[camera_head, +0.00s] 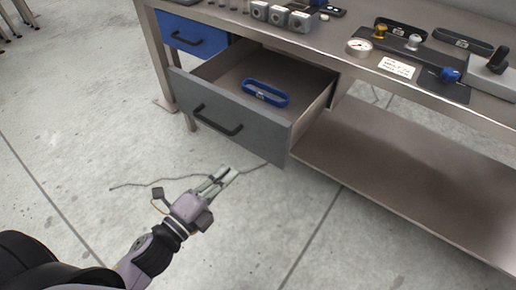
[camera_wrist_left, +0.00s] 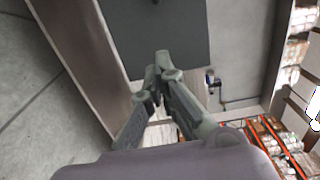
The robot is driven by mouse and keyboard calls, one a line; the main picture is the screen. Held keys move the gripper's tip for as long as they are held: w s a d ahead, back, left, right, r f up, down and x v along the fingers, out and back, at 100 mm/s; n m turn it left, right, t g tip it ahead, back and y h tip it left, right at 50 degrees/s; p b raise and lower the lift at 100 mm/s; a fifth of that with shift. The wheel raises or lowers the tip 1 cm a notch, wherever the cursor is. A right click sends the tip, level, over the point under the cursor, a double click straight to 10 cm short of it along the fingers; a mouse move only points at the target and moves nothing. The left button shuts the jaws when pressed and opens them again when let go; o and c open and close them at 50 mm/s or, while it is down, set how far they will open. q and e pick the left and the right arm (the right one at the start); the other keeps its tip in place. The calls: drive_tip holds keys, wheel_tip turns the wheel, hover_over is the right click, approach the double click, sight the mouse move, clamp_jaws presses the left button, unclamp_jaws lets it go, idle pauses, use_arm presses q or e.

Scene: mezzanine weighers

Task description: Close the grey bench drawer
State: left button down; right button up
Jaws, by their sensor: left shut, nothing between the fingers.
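The grey bench drawer (camera_head: 232,122) is pulled well out from under the bench top in the head view. It has a black bar handle (camera_head: 217,121) on its front. A blue oblong ring-shaped item (camera_head: 266,92) lies inside it. My left gripper (camera_head: 228,174) is shut and empty, in front of and lower than the drawer front in the picture, apart from the handle. In the left wrist view the left gripper's fingertips (camera_wrist_left: 163,62) meet, and a dark grey panel, likely the drawer front (camera_wrist_left: 165,30), shows beyond them. My right gripper is not in view.
A blue drawer (camera_head: 190,38) with a black handle sits further left under the metal bench top (camera_head: 345,58). A gauge (camera_head: 359,46), metal blocks and fittings stand on top. A lower shelf (camera_head: 400,165) runs to the right. A thin cable (camera_head: 140,184) lies on the otherwise open floor.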

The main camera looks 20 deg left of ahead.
sight(261, 139)
use_arm(q)
drive_tip(key=x, duration=1)
drive_tip(key=shift+p, duration=0.3)
drive_tip(key=shift+w+d, duration=0.3)
drive_tip(key=shift+w, duration=0.35)
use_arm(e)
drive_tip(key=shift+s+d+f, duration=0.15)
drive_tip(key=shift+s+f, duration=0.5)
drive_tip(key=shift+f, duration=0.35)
use_arm(q)
drive_tip(key=shift+w, duration=0.15)
